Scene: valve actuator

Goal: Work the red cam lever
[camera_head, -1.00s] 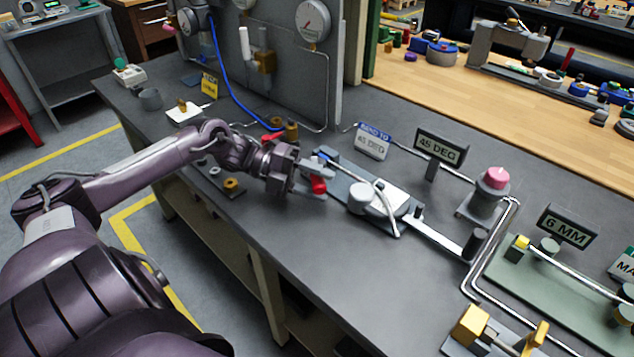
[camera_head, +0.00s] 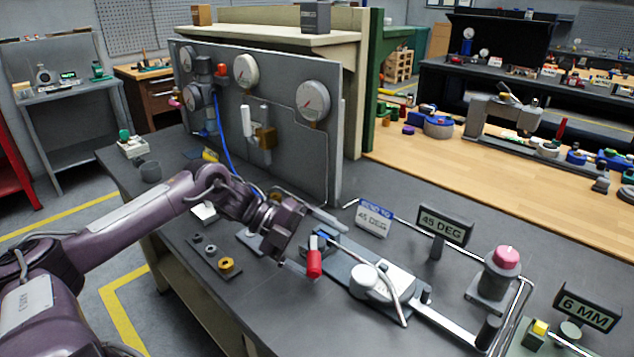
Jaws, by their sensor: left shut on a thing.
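The red cam lever (camera_head: 314,264) shows as a short red handle at the left end of a grey bending fixture (camera_head: 345,262), beside a small blue part (camera_head: 319,241). My left gripper (camera_head: 312,250) reaches in from the left and is shut on the lever. One pale finger shows above the handle and the other below left of it. The gripper body partly hides where the lever joins the fixture. A silver rod (camera_head: 385,282) crosses the fixture's round white hub (camera_head: 368,283). My right gripper is out of view.
A grey gauge panel (camera_head: 285,130) stands behind the arm. Signs reading 45 DEG (camera_head: 446,225) and BEND TO 45 DEG (camera_head: 374,219) stand behind the fixture. A pink-topped post (camera_head: 497,270) is at right. The bench front (camera_head: 310,325) is clear.

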